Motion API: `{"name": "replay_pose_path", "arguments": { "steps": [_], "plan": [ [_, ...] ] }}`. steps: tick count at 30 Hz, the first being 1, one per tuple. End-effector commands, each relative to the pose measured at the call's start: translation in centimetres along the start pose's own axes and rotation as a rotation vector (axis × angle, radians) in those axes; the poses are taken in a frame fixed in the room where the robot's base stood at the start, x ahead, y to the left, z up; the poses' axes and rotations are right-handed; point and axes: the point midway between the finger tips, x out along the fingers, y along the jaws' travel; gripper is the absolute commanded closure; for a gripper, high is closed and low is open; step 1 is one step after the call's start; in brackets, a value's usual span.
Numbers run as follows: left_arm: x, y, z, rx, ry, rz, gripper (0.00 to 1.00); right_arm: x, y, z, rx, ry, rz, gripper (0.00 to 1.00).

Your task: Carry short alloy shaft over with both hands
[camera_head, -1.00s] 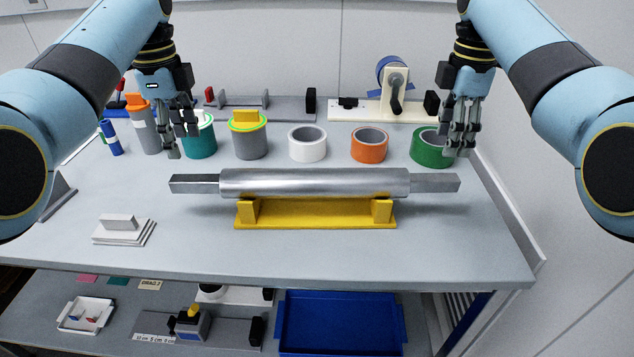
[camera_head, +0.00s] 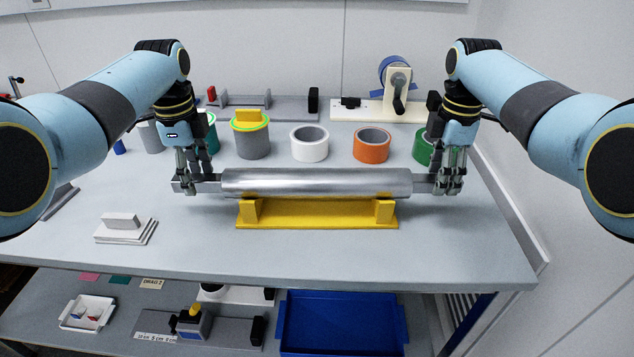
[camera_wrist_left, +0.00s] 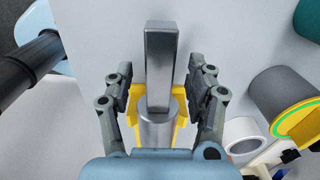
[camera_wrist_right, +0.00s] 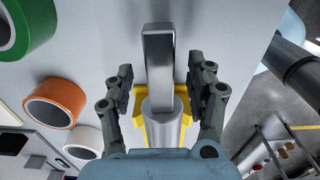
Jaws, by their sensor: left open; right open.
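The short alloy shaft (camera_head: 315,182) is a silver cylinder with thinner square ends, lying level across a yellow cradle (camera_head: 316,215) on the bench. My left gripper (camera_head: 198,190) is open at the shaft's left end. In the left wrist view its fingers (camera_wrist_left: 160,85) stand on either side of the square end (camera_wrist_left: 160,65), with gaps. My right gripper (camera_head: 449,190) is open at the right end. In the right wrist view its fingers (camera_wrist_right: 160,85) stand on either side of that square end (camera_wrist_right: 158,65), also with gaps.
Behind the shaft stand a white roll (camera_head: 309,144), an orange roll (camera_head: 371,145), a green roll (camera_head: 422,148) and a grey cup (camera_head: 251,140). White plates (camera_head: 125,230) lie at the front left. A blue tray (camera_head: 340,325) sits on the lower shelf.

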Motion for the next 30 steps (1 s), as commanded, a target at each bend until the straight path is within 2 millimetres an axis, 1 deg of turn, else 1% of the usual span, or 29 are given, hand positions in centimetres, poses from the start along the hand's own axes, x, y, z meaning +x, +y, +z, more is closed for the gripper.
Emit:
{"name": "replay_pose_path", "arguments": {
  "steps": [3, 6, 15, 17, 28, 30],
  "plan": [
    [1.1, 0.0, 0.0, 0.000, 0.000, 0.001, 0.44, 1.1, 0.0, 0.0, 0.000, 0.000, 0.000, 0.44],
    [1.6, 0.0, 0.0, 0.000, 0.000, -0.001, 0.44, 1.6, 0.0, 0.0, 0.000, 0.000, 0.001, 0.44],
    [1.7, 0.0, 0.0, 0.000, 0.000, -0.001, 0.44, 1.7, 0.0, 0.0, 0.000, 0.000, 0.001, 0.44],
    [1.7, 0.0, 0.0, 0.000, 0.000, -0.001, 0.51, 1.7, 0.0, 0.0, 0.000, 0.000, 0.001, 0.51],
    [1.7, 0.0, 0.0, 0.000, 0.000, -0.001, 0.99, 1.7, 0.0, 0.0, 0.000, 0.000, 0.002, 0.99],
    [1.7, 0.0, 0.0, 0.000, 0.000, -0.002, 1.00, 1.7, 0.0, 0.0, 0.000, 0.000, 0.002, 1.00]
  ]
}}
